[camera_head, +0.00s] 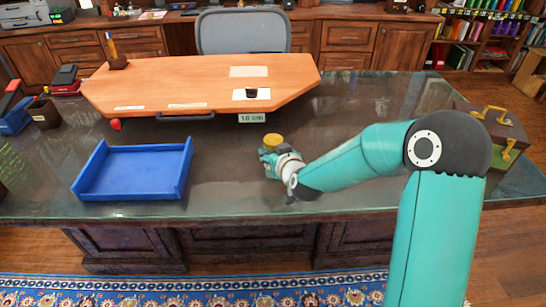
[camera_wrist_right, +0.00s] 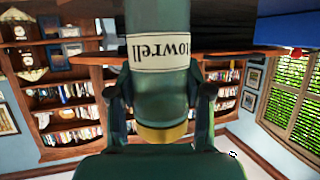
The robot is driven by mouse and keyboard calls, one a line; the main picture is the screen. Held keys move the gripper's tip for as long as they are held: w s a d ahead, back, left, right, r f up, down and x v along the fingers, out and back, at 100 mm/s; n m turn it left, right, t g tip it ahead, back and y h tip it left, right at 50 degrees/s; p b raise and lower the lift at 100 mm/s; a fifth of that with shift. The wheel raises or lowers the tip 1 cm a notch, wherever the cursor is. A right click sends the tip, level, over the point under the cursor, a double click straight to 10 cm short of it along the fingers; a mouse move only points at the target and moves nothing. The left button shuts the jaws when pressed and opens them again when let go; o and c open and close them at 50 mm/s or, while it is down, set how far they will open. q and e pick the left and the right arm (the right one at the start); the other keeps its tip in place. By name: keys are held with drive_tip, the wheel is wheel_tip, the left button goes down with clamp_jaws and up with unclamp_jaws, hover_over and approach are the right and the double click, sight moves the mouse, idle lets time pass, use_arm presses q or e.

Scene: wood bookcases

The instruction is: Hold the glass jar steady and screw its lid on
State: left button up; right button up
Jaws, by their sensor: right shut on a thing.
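The glass jar (camera_wrist_right: 158,90) is greenish and clear, with a white "lowrell" label that reads upside down in the right wrist view. Its yellow lid (camera_head: 273,140) is at the mouth end, on top in the head view; the lid also shows low in the right wrist view (camera_wrist_right: 165,133). Whether it is threaded tight I cannot tell. My right gripper (camera_head: 269,158) is shut on the jar below the lid, its fingers on either side of the glass. It hides most of the jar in the head view. My left gripper is out of view.
A blue tray (camera_head: 133,196) lies left on the glass-topped desk (camera_head: 225,175). An orange board (camera_head: 190,88) spans the back, with a small red object (camera_head: 115,125) before it. A brown box with gold handles (camera_head: 505,128) is right. The desk between tray and jar is clear.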

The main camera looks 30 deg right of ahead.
drive_tip(key=shift+r, duration=0.2)
wheel_tip(320, 180, up, 8)
drive_tip(key=shift+r+p, duration=0.25)
drive_tip(key=shift+p, duration=0.9)
wheel_tip(320, 180, up, 11)
drive_tip(key=p, duration=0.5)
drive_tip(key=shift+p, duration=0.4)
drive_tip(key=o, duration=0.5)
clamp_jaws()
